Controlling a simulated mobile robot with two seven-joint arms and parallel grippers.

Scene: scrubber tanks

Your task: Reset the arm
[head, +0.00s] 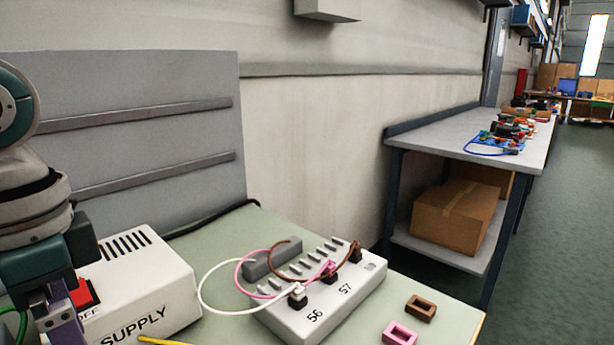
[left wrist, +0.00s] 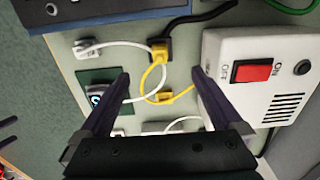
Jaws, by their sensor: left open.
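My left arm comes in at the left edge of the head view, and its gripper (head: 62,318) is in front of the white supply box (head: 140,290), partly cut off by the frame. In the left wrist view my left gripper (left wrist: 160,73) is open, with its two dark fingers apart. Two dark finger-like shapes (left wrist: 10,130) at the left edge may be my right gripper; I cannot tell.
A white terminal block (head: 320,295) marked 56 and 57 holds white, pink and brown cables. A grey panel (head: 150,130) stands behind. Another bench (head: 480,140) stands farther back.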

